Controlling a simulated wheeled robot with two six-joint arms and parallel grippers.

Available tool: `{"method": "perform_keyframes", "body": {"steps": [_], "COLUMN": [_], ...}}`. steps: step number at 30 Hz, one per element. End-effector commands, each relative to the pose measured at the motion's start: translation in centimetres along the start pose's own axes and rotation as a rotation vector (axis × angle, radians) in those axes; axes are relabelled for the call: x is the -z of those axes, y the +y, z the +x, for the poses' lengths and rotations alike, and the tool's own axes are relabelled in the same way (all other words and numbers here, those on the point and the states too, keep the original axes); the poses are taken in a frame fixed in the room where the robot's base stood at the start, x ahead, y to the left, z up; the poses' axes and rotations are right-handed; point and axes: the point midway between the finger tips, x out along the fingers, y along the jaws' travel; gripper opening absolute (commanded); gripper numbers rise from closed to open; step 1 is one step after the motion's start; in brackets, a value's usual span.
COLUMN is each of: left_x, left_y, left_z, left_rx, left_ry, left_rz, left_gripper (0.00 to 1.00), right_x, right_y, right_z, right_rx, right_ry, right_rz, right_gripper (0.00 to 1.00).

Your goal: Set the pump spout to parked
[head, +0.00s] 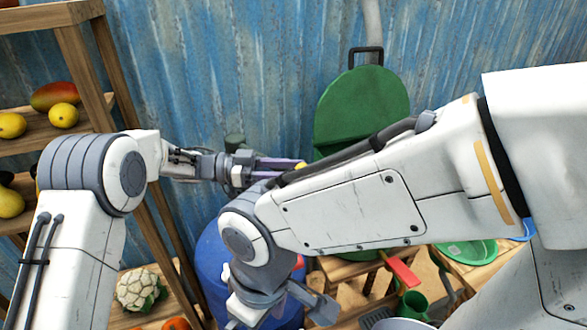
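A blue barrel (213,262) stands low in the middle, largely covered by my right arm. A dark green upright cylinder (235,142) shows just behind my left wrist; I cannot tell whether it belongs to the pump. No pump spout can be clearly made out. My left gripper (285,164) points right above the barrel, with purple fingers and a small yellow thing at their tips. Whether it holds that thing is unclear. My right gripper (305,308) hangs low in front of the barrel, and its fingers are hard to make out.
A wooden shelf (72,40) with mangoes and lemons stands at the left, with a cauliflower (138,289) lower down. A green round-topped board (362,105) is at the back wall. A red-handled tool (402,270), green cup (413,304) and green plate (468,252) are at lower right.

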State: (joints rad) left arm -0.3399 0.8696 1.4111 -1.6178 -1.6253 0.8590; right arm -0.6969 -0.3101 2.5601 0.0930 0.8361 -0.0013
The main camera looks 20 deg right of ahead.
Motion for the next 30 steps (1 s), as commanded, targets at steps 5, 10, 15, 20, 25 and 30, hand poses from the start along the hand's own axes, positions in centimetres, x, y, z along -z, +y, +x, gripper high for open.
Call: {"method": "perform_keyframes", "body": {"steps": [5, 10, 15, 20, 25, 30], "left_x": [0.1, 0.1, 0.0, -0.1, -0.4, -0.5], "left_y": [0.2, 0.2, 0.2, 0.1, 0.0, 0.0], "left_z": [-0.3, -0.3, -0.1, -0.3, -2.5, -6.1], "left_rx": [-0.006, -0.006, -0.006, -0.004, 0.000, 0.000], "left_ry": [0.002, 0.001, 0.001, 0.001, 0.000, 0.000], "left_rz": [0.000, 0.000, -0.001, 0.000, 0.002, 0.002], "left_gripper": [0.00, 0.73, 0.73, 0.73, 0.73, 0.73], "right_x": [0.0, 0.0, 0.0, 0.0, -0.1, -0.2], "right_y": [0.0, 0.0, 0.0, 0.0, 0.1, 0.2], "right_z": [0.0, 0.0, 0.0, 0.2, 1.5, 3.1], "right_rx": [0.000, 0.000, 0.000, 0.000, 0.000, 0.000], "right_ry": [0.000, 0.000, 0.000, 0.000, 0.000, 0.000], "right_rz": [0.000, 0.000, 0.000, 0.000, 0.002, 0.004], "right_gripper": [1.00, 1.00, 1.00, 1.00, 1.00, 1.00]}}
